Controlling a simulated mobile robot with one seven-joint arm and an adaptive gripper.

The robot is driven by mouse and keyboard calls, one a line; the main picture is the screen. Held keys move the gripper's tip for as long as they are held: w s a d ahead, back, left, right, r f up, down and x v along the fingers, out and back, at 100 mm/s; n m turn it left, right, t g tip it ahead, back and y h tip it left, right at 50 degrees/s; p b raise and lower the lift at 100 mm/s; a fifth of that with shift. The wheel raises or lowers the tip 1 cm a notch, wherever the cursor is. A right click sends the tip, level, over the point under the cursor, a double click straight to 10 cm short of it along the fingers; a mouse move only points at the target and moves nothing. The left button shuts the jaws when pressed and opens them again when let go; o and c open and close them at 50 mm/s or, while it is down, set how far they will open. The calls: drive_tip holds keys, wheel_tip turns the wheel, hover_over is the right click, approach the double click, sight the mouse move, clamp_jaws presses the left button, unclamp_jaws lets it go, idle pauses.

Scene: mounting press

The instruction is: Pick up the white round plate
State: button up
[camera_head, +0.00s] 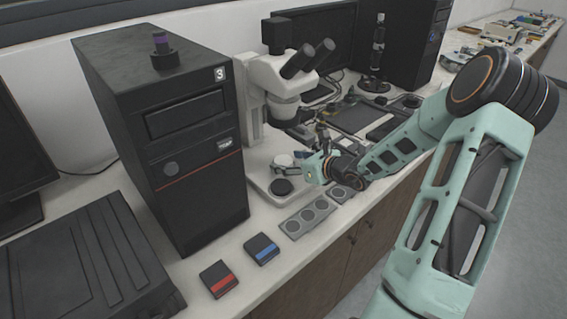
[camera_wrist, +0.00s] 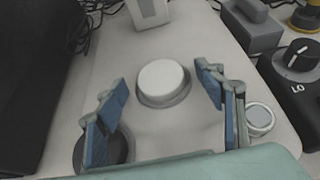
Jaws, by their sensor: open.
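The white round plate (camera_wrist: 162,78) sits in a grey ring on the pale base of the microscope (camera_head: 282,75), seen in the wrist view. My gripper (camera_wrist: 160,95) is open, with its blue-padded fingers to the left and right of the plate and apart from it. Nothing is between the fingers in their grip. In the head view my gripper (camera_head: 299,168) is low over the microscope base, and I cannot clearly make out the plate there.
A black round disc (camera_wrist: 108,148) lies beside the left finger. A knob marked LO (camera_wrist: 298,58) is at the right. A black computer tower (camera_head: 165,130) stands left of the microscope. A grey strip with round wells (camera_head: 307,216) lies in front.

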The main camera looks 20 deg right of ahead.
drive_tip(key=shift+w+a+f, duration=0.1)
drive_tip(key=shift+w, duration=0.05)
drive_tip(key=c, duration=1.2)
drive_tip(key=shift+c, duration=0.2)
